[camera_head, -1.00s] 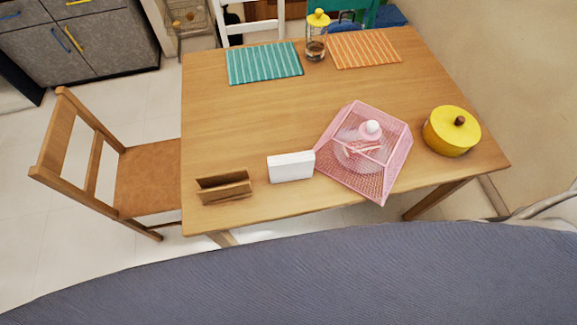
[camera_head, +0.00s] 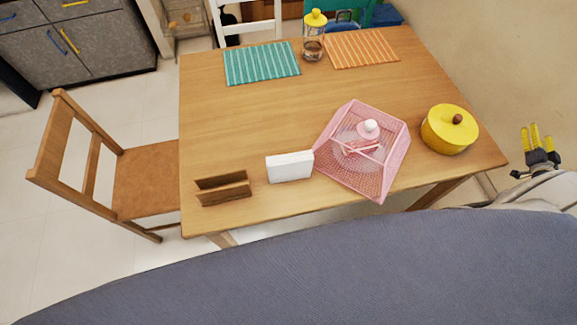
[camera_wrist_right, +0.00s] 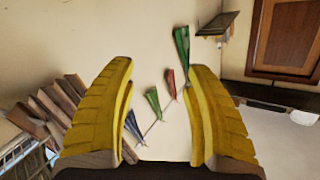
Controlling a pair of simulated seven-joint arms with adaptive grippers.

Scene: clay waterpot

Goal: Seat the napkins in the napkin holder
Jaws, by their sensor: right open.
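The white napkins (camera_head: 289,167) stand upright as one block near the table's front edge. The brown wooden napkin holder (camera_head: 223,188) stands to their left, apart from them, with its slot between two walls empty. My right gripper (camera_head: 539,143) is at the right edge of the head view, off the table and well away from the napkins. In the right wrist view my right gripper (camera_wrist_right: 162,112) has its yellow fingers spread with nothing held between them. My left gripper is not in view.
A pink mesh food cover (camera_head: 388,170) stands just right of the napkins. A yellow lidded pot (camera_head: 447,134) is at the table's right. A teal placemat (camera_head: 262,63), an orange placemat (camera_head: 363,48) and a glass jar (camera_head: 313,40) are at the back. The table's left middle is clear.

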